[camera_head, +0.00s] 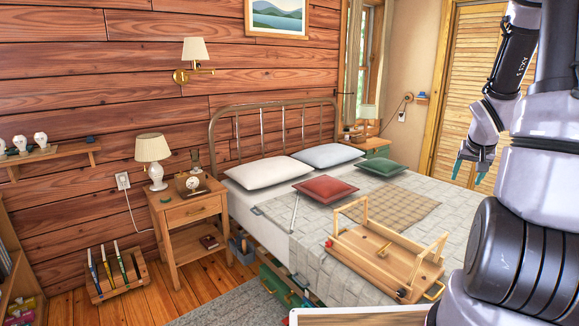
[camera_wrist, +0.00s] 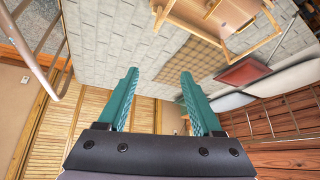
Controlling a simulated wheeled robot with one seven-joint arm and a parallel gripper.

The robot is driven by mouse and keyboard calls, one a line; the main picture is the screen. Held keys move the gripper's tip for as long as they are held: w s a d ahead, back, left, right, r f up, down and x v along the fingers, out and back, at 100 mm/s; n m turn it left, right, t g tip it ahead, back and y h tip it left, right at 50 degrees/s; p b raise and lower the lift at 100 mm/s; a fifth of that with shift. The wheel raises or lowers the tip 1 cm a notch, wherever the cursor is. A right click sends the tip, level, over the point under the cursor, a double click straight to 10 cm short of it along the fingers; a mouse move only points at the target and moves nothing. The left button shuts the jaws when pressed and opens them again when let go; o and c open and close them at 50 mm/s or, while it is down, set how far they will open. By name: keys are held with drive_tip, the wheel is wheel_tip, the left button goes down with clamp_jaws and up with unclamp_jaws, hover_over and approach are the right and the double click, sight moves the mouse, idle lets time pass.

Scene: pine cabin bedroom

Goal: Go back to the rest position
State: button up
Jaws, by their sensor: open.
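My gripper (camera_head: 471,168) hangs at the right of the head view, in front of the louvred door and above the far right side of the bed. Its two teal fingers point down. In the wrist view my gripper (camera_wrist: 160,88) shows its fingers spread apart with nothing between them. The wrist view looks upside down onto the bed (camera_wrist: 112,35). My arm is folded at the right edge of the head view and hides part of the bed and door.
A wooden frame (camera_head: 385,262) stands on the bed (camera_head: 325,283), near red (camera_head: 327,189) and green (camera_head: 382,168) cushions. A nightstand (camera_head: 186,210) with a lamp (camera_head: 155,160) stands left of the bed. A rack (camera_head: 116,285) sits on the floor. A louvred door (camera_head: 470,85) is behind my arm.

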drive_tip(key=s+a+r, duration=0.2)
drive_tip(key=a+r, duration=0.4)
drive_tip(key=r, duration=0.2)
drive_tip(key=s+a+r+n+y, duration=0.1)
drive_tip(key=s+a+r+y, duration=0.1)
drive_tip(key=s+a+r, duration=0.5)
drive_tip(key=s+a+r+n+t+y, duration=0.1)
drive_tip(key=s+a+r+y, duration=0.1)
drive_tip(key=s+a+r, duration=0.5)
drive_tip(key=s+a, duration=0.4)
drive_tip(key=a, duration=0.3)
drive_tip(key=shift+t+y, duration=0.3)
drive_tip(key=shift+y, duration=0.1)
